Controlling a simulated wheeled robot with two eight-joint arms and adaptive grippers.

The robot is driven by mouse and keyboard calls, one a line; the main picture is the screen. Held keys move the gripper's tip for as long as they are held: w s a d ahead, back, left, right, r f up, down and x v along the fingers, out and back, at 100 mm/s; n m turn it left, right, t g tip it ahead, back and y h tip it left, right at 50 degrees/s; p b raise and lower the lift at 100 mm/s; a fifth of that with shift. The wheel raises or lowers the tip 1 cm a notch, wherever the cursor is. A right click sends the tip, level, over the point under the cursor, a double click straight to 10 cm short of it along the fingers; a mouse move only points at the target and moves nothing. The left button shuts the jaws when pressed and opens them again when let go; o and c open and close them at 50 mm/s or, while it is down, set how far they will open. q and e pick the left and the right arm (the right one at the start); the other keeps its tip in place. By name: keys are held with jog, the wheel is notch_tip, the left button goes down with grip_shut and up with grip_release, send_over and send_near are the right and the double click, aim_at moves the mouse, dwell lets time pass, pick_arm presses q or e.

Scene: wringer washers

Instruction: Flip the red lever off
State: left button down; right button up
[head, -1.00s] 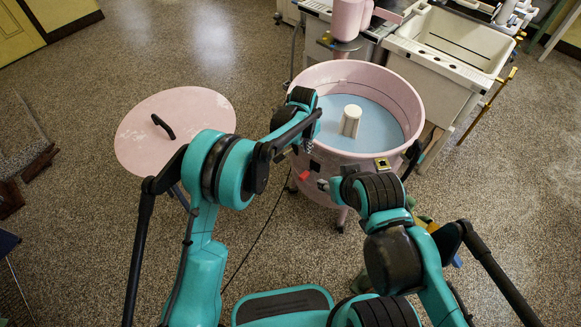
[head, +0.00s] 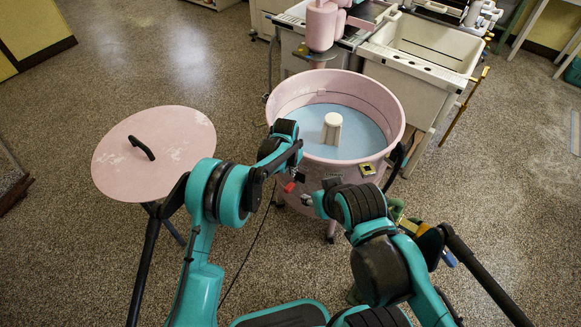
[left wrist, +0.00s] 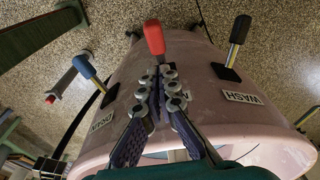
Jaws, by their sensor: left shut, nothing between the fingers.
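The red lever (left wrist: 154,38) sticks out from the side of the pink washer tub (left wrist: 185,75) in the left wrist view. In the head view the red lever (head: 290,187) is a small red patch at the tub's near side. My left gripper (left wrist: 162,72) is shut and empty. Its fingertips overlap the lower part of the red lever in the picture and hide its base; I cannot tell if they touch. In the head view my left gripper (head: 298,177) is beside the lever. My right gripper (head: 307,200) is near the tub's front; its fingers are unclear.
A round pink lid (head: 150,175) is at the left. A white double sink (head: 425,55) stands behind the tub.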

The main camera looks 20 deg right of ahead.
aim_at(291, 184)
pick_arm(q)
jog(key=f, duration=0.1)
jog(key=f+b, duration=0.1)
jog(key=f, duration=0.1)
jog(key=a+f, duration=0.1)
jog(key=shift+s+f+b, duration=0.3)
jog(key=shift+s+f, duration=0.1)
pick_arm(e)
notch_tip(291, 184, down, 2)
